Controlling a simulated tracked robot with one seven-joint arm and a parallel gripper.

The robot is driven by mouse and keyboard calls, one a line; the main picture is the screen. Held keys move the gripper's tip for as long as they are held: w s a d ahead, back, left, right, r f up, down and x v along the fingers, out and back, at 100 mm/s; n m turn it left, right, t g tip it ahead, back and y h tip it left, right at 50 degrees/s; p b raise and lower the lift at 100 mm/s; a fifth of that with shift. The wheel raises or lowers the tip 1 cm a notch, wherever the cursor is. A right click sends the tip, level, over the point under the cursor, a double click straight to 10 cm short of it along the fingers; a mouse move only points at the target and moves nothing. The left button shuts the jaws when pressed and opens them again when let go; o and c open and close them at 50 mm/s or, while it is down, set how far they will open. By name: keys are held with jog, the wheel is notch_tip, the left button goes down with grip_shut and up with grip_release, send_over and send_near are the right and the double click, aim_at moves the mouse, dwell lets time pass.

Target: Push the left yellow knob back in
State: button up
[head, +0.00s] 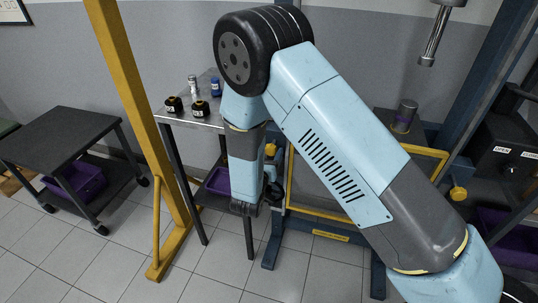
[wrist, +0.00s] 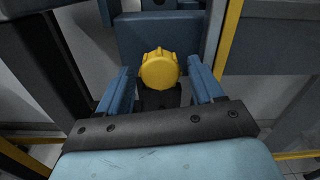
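The yellow knob (wrist: 160,70), round with a ridged rim, shows in the wrist view against a blue upright (wrist: 185,32). My gripper (wrist: 160,72) is open, with one blue finger on each side of the knob in the picture. Gaps show between the knob and both fingers, and nothing is held. I cannot tell how far the knob lies beyond the fingertips. In the head view my arm hangs down before the left side of the blue press frame (head: 270,250) and hides much of that area. Another yellow knob (head: 458,193) shows on the right side.
A yellow post (head: 138,100) stands left of my arm. A metal-topped table (head: 208,122) with small jars and bottles stands behind it. A yellow-edged panel (head: 320,185) spans the press. A dark cart (head: 62,135) is at far left, and clear tiled floor lies in front.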

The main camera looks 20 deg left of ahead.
grip_shut()
jog(key=shift+w, duration=1.4)
jog(key=shift+o, duration=0.6)
grip_release()
jog(key=s, duration=1.3)
jog(key=shift+s, duration=0.35)
jog(key=shift+f, duration=0.1)
